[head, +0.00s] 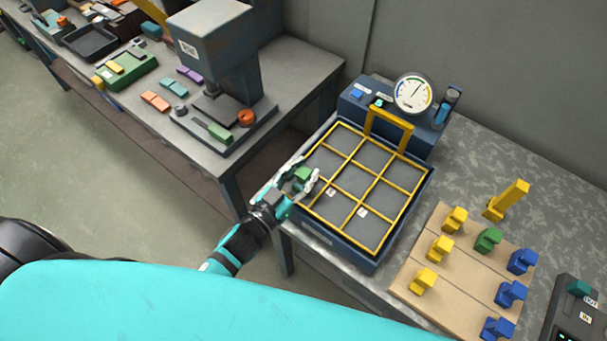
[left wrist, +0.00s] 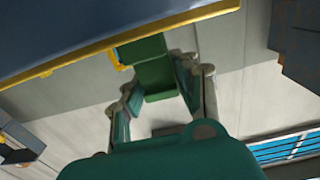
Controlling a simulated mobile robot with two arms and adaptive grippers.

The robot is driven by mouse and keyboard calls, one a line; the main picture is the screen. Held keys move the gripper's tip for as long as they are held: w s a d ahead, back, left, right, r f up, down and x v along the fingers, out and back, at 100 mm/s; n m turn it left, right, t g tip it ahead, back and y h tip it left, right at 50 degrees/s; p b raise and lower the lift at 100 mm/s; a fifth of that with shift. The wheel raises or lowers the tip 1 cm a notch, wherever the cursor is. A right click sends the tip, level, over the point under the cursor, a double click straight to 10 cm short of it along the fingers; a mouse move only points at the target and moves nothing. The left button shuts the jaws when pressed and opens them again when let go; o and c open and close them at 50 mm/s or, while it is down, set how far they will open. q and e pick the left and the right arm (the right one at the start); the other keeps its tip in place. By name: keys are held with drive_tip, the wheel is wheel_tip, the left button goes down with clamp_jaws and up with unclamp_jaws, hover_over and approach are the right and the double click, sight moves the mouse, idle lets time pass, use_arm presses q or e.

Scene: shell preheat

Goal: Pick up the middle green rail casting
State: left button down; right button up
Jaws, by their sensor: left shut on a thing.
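My left gripper (head: 301,183) is shut on a green rail casting (head: 303,174), held at the left edge of the yellow-barred grid tray (head: 399,224). In the left wrist view the green casting (left wrist: 152,72) sits between the two fingers of the left gripper (left wrist: 157,88), close to a yellow rim. I cannot tell whether the casting touches the tray. Another green casting (head: 488,240) stands on the wooden board (head: 460,297), between a yellow casting (head: 455,220) and a blue casting (head: 522,262). The rest of the board's middle column is bare. My right gripper is not in view.
The tray's cells look empty except for small white labels. A blue unit with a dial gauge (head: 414,93) and a yellow handle (head: 389,123) rise behind it. A yellow upright piece (head: 507,201) stands behind the board. A press (head: 217,65) stands on the left bench.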

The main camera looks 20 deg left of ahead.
sight(304, 172)
use_arm(q)
drive_tip(key=shift+r, duration=0.45)
wheel_tip(304, 172, up, 2)
drive_tip(key=shift+r, duration=0.1)
drive_tip(key=s+d+b, duration=0.2)
drive_tip(key=s, duration=0.5)
drive_tip(key=s+d+r+b, duration=0.1)
drive_tip(key=s+d+b, duration=0.1)
drive_tip(key=s, duration=0.6)
drive_tip(key=shift+s+d+r+b, duration=0.15)
drive_tip(key=shift+d+r+b, duration=0.05)
drive_tip(key=shift+d+b, duration=0.2)
